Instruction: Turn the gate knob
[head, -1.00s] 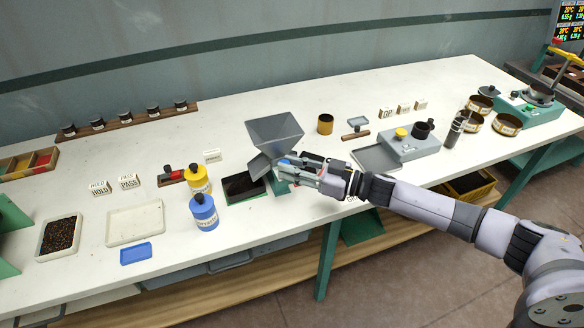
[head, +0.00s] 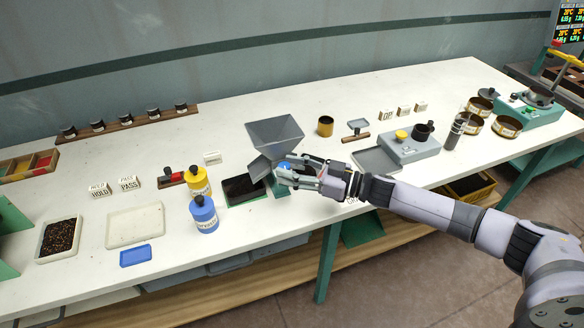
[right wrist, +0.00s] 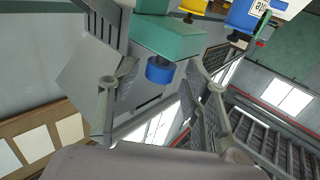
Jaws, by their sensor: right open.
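The grey hopper (head: 276,132) stands on a green base near the middle of the white bench, with its chute (head: 260,167) over a dark tray (head: 240,190). The blue gate knob (head: 284,167) is at the hopper's front, partly hidden by my fingers. It shows clearly in the right wrist view (right wrist: 160,70), below the green block. My right gripper (head: 288,172) is at the knob from the right. In the right wrist view, its open fingers (right wrist: 163,80) stand on either side of the knob, with visible gaps. My left gripper is not in view.
A yellow bottle (head: 198,182) and a blue bottle (head: 204,215) stand left of the tray. A grey device with a yellow knob (head: 410,147) and a flat grey tray (head: 376,160) are to the right. The bench front between bottles and right arm is clear.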

